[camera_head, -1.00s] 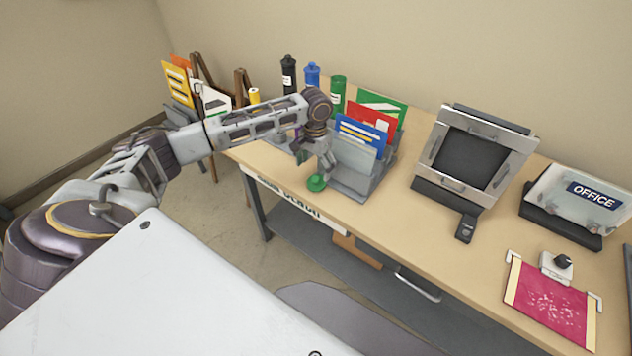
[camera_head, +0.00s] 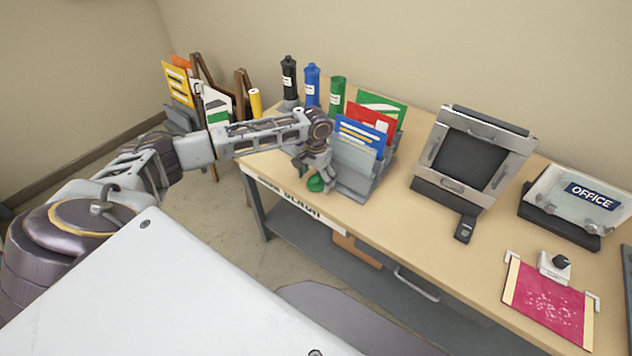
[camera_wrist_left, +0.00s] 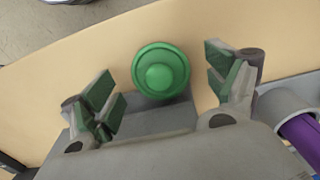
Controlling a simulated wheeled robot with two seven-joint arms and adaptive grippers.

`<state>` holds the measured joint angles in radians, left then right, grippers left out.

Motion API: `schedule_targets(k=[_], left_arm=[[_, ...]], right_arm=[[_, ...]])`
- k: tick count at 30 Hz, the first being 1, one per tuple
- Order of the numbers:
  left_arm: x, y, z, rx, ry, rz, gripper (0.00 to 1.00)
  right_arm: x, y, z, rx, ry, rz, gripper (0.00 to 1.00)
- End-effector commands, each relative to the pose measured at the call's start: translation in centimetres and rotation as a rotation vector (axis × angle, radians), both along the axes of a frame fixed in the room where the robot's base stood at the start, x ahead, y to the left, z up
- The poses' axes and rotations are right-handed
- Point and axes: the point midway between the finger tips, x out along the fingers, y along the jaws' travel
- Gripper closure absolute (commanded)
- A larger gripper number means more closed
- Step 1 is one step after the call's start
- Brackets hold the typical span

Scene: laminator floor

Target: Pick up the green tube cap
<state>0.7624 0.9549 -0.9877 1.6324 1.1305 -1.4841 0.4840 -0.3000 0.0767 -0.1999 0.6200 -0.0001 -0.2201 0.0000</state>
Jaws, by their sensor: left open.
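The green tube cap (camera_head: 316,184) is a small round disc with a raised knob, lying near the front edge of the table, left of the card holder. In the left wrist view the cap (camera_wrist_left: 160,70) lies between the two open fingers, with gaps on both sides. My left gripper (camera_head: 312,178) is open, pointing down over the cap and partly hiding it. In the left wrist view the left gripper (camera_wrist_left: 170,88) shows green pads on its fingers. My right gripper is not in view.
A grey holder (camera_head: 352,182) with cards stands right beside the gripper. Black (camera_head: 289,78), blue (camera_head: 312,84) and green (camera_head: 337,96) tubes stand behind. A framed device (camera_head: 470,155) and an OFFICE sign (camera_head: 578,197) are to the right. The table's front middle is clear.

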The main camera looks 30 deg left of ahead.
Motion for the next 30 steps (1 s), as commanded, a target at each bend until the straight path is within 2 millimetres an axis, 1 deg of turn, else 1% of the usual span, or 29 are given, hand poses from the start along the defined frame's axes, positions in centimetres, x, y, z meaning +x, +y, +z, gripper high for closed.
schedule_targets(k=[4,16,26,30], left_arm=[[-0.03,0.0,-0.46,0.0,0.0,-0.001,0.13],[-0.03,0.0,-0.45,0.0,0.0,0.0,0.13],[-0.02,0.0,-0.44,0.0,0.0,0.0,0.55],[-0.02,0.0,-0.43,0.0,0.0,0.0,0.56]], right_arm=[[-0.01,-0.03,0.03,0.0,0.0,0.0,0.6],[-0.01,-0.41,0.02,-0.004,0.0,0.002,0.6],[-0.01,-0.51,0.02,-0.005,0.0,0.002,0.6],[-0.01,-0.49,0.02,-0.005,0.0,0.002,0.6]])
